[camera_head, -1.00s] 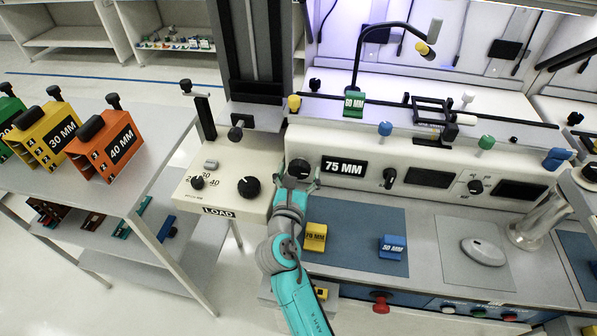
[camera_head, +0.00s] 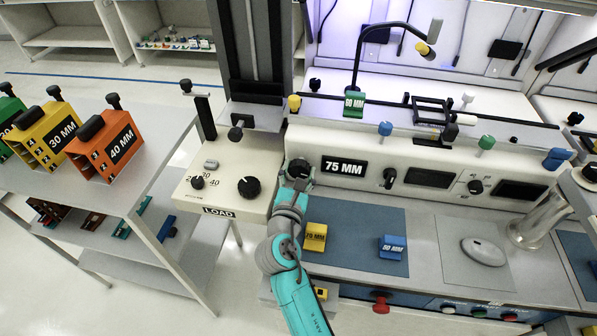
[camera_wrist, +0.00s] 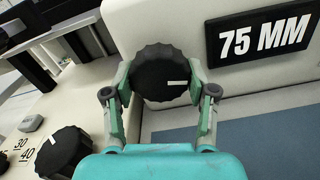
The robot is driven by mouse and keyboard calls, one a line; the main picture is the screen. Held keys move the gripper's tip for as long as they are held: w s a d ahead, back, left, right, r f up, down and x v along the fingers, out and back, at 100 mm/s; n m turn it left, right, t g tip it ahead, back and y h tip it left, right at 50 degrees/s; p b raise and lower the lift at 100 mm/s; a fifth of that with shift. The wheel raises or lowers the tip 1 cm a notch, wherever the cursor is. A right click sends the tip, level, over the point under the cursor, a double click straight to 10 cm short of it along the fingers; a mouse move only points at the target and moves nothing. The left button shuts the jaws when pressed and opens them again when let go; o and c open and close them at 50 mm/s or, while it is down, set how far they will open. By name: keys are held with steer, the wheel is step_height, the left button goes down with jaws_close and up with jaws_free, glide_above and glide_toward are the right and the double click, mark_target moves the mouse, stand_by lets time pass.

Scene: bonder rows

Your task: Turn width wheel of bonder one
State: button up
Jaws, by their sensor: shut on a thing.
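The width wheel (camera_wrist: 160,72) is a black ribbed knob with a white mark on the front panel of the bonder, left of the "75 MM" display (camera_head: 344,167). In the wrist view its white mark points to the right. My gripper (camera_wrist: 160,85) is shut on this wheel, one finger on each side of it. In the head view my gripper (camera_head: 299,175) covers the wheel's lower part; the wheel's dark top (camera_head: 298,167) still shows. The display also shows in the wrist view (camera_wrist: 262,38).
The load unit (camera_head: 218,190) with black dials stands left of my gripper. A yellow block (camera_head: 314,237) and a blue block (camera_head: 393,247) lie on the blue mat (camera_head: 350,225). A side table (camera_head: 165,120) with orange, yellow and green blocks is at the left.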

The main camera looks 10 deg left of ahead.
steer(key=m, duration=0.4)
steer(key=shift+a+m, duration=0.1)
steer(key=shift+m, duration=0.2)
steer(key=m, duration=0.4)
steer(key=shift+m, duration=0.3)
steer(key=m, duration=0.4)
steer(key=shift+r, duration=0.1)
steer(key=shift+m, duration=2.1)
steer(key=o, duration=1.2)
steer(key=shift+c, duration=0.2)
